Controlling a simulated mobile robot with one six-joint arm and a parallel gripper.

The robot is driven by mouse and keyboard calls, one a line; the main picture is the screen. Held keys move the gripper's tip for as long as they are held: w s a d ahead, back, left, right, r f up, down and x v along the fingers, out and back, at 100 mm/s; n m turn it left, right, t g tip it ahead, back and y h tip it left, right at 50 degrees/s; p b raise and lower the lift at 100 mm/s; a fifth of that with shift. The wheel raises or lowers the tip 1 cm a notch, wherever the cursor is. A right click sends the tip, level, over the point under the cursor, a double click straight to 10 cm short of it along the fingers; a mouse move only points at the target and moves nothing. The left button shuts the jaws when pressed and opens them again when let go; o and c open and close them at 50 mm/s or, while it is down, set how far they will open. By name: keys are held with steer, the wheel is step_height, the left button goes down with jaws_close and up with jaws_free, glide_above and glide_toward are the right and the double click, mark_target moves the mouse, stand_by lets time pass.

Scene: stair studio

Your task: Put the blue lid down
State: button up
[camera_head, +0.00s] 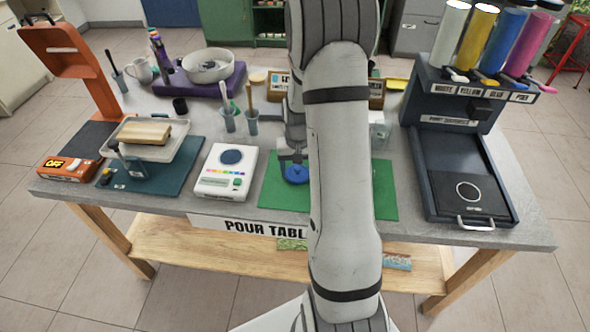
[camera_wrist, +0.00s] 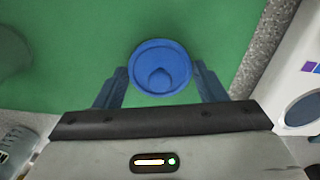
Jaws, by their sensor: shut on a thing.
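The blue lid (camera_wrist: 160,67) is round with a raised rim and sits between my two fingers in the wrist view. My gripper (camera_wrist: 160,88) is shut on it from both sides. In the head view the blue lid (camera_head: 296,173) shows at the end of my gripper (camera_head: 293,158), over the left part of the green mat (camera_head: 270,194). I cannot tell whether the lid touches the mat or is a little above it. My arm hides the middle of the mat in the head view.
A white device (camera_head: 227,184) with a dark blue disc stands left of the mat. A dark dispenser stand (camera_head: 463,182) with coloured cylinders is on the right. A tray with a tan block (camera_head: 143,133) is on the left. Bare green mat shows around the lid.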

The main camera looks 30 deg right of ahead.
mark_target(297, 168)
steer(key=shift+f, duration=0.4)
steer(key=shift+f, duration=0.25)
steer(key=o, duration=0.9)
steer(key=shift+r, duration=0.15)
steer(key=shift+o, duration=0.2)
step_height(297, 168, up, 11)
steer(key=shift+f, duration=0.1)
steer(key=s+a+r+n+t, duration=0.1)
steer(key=s+a+r+n, duration=0.1)
steer(key=s+a+r, duration=0.3)
steer(key=s+a+r+n+t, duration=0.1)
steer(key=s+a+r, duration=0.5)
steer(key=s, duration=0.8)
steer(key=a+n, duration=0.1)
steer(key=a, duration=0.2)
steer(key=shift+a+r+n+t, duration=0.3)
steer(key=shift+a+t, duration=0.1)
